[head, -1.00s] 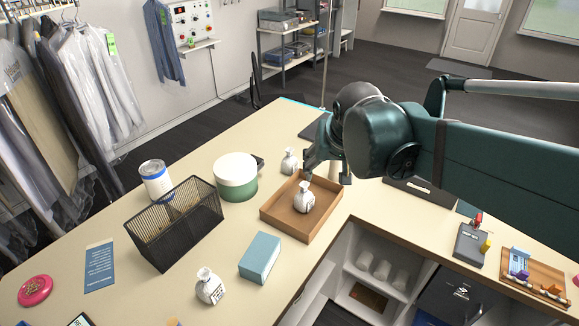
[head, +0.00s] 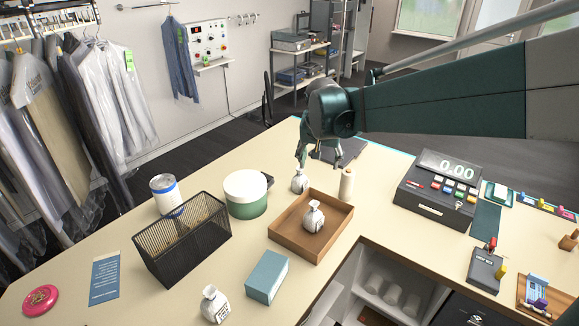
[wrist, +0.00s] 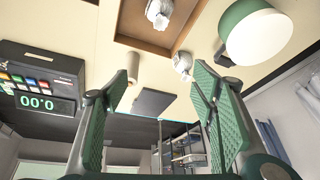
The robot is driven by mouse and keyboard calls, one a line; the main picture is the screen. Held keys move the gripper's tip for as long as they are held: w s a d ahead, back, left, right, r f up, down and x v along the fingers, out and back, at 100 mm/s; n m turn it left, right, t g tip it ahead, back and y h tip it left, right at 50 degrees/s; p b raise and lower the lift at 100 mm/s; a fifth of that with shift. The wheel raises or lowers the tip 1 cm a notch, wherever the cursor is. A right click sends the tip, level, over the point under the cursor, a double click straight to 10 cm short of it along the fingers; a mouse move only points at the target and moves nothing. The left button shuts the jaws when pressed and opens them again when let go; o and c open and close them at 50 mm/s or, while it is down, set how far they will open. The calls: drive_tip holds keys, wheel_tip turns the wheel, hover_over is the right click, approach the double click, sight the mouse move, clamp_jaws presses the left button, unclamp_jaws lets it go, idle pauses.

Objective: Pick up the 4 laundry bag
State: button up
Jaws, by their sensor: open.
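Several small white laundry bags with tied necks are in view; I cannot read a number on any of them. One bag (head: 300,181) stands on the counter behind the wooden tray; it also shows in the wrist view (wrist: 183,64). A second bag (head: 313,217) sits inside the tray (head: 290,244) and shows at the top of the wrist view (wrist: 160,12). A third bag (head: 214,304), with a printed label, stands at the counter's front. My gripper (head: 319,164) is open and empty, just above and behind the first bag. Its fingers (wrist: 150,95) are wide apart.
A cream cylinder (head: 347,185) stands close right of the first bag. A green tub with a white lid (head: 246,194) is left of it. A cash register (head: 438,190) is to the right. A mesh basket (head: 183,240) and a blue block (head: 267,277) stand in front.

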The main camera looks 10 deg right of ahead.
drive_tip(key=w+a+f+m+g, duration=0.1)
drive_tip(key=w+f, duration=0.4)
drive_tip(key=w, duration=0.2)
drive_tip(key=w+a+f+m, duration=0.1)
drive_tip(key=w+f, duration=0.3)
drive_tip(key=w, duration=0.3)
drive_tip(key=m+h+b, duration=0.1)
drive_tip(key=m, duration=0.1)
hover_over(299, 178)
drive_tip(key=s+a, duration=0.1)
drive_tip(key=a, duration=0.1)
drive_tip(key=shift+g, duration=0.3)
drive_tip(key=f, duration=1.3)
drive_tip(key=shift+s+d, duration=0.15)
drive_tip(key=shift+d, duration=0.05)
drive_tip(key=shift+w+f, duration=0.2)
drive_tip(key=shift+f, duration=0.1)
drive_tip(key=shift+f, duration=0.1)
drive_tip(key=shift+x, duration=1.15)
drive_tip(key=shift+d, duration=0.1)
drive_tip(key=shift+x, duration=2.55)
drive_tip(key=shift+d, duration=0.15)
